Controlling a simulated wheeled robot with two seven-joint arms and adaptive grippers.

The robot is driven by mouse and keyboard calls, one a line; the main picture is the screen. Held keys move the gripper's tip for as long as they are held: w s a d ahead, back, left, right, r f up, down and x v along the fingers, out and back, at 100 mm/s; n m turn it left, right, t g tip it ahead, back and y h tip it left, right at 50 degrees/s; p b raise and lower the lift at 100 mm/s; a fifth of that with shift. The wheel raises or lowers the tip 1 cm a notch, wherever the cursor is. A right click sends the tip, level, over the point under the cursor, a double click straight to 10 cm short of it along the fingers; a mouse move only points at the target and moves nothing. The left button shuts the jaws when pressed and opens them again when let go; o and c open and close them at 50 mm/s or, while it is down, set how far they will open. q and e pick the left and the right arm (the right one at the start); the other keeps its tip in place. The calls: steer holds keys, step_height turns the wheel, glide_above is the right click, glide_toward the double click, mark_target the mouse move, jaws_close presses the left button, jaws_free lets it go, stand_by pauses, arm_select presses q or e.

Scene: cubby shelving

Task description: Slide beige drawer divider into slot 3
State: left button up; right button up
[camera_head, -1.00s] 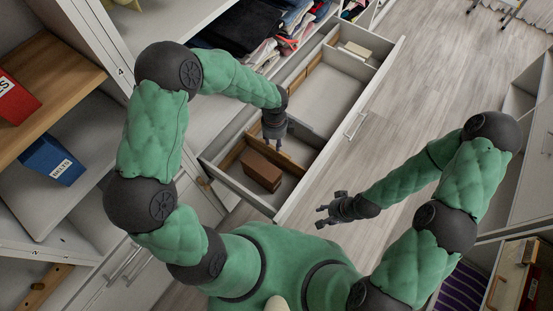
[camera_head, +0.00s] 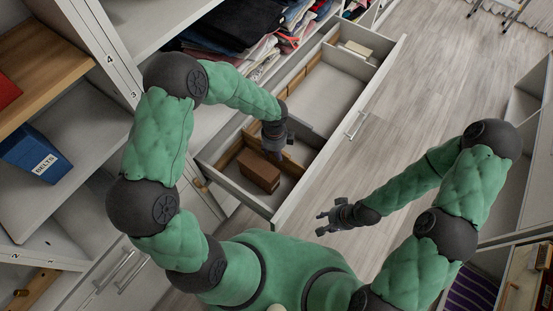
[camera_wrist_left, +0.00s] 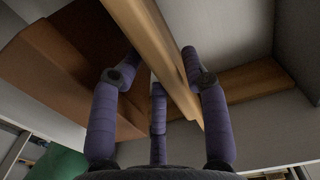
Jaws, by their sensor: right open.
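The beige drawer divider (camera_wrist_left: 165,45) is a light wooden plank that crosses the left wrist view at a slant. My left gripper (camera_head: 274,156) is down in the near part of the open drawer. In the left wrist view, its fingers (camera_wrist_left: 160,85) lie on both sides of the divider, close against it. The divider's far end is out of that view, and the gripper hides it in the head view. The drawer (camera_head: 290,199) has a wooden strip (camera_wrist_left: 255,80) along one inner side. Slot 3 cannot be made out. My right gripper (camera_head: 328,215) is open and empty outside the drawer.
A brown box (camera_head: 259,171) lies in the drawer close beside my left gripper. A grey crosspiece (camera_head: 306,132) stands beyond it. The far compartment (camera_head: 328,92) has much bare floor. Folded clothes (camera_head: 240,30) and a blue bin (camera_head: 35,155) sit on the shelving.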

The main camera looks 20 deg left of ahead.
arm_select(q)
steer(key=shift+w+r, duration=0.35)
steer(key=shift+w, duration=0.25)
steer(key=shift+c, duration=0.2)
steer(key=shift+w+r, duration=0.1)
steer(key=shift+r, duration=0.1)
jaws_close()
steer(key=shift+r, duration=0.15)
steer(key=shift+w+d+r+p, duration=0.1)
steer(key=shift+w+r+p, duration=0.05)
steer(key=shift+r+p, duration=0.85)
steer(key=shift+w+d+r+p, duration=0.1)
steer(key=shift+r+p, duration=2.35)
steer(key=shift+r, duration=0.15)
steer(key=shift+s+r, duration=0.1)
steer(key=shift+r, duration=0.1)
steer(key=shift+p, duration=0.3)
steer(key=shift+s, duration=0.15)
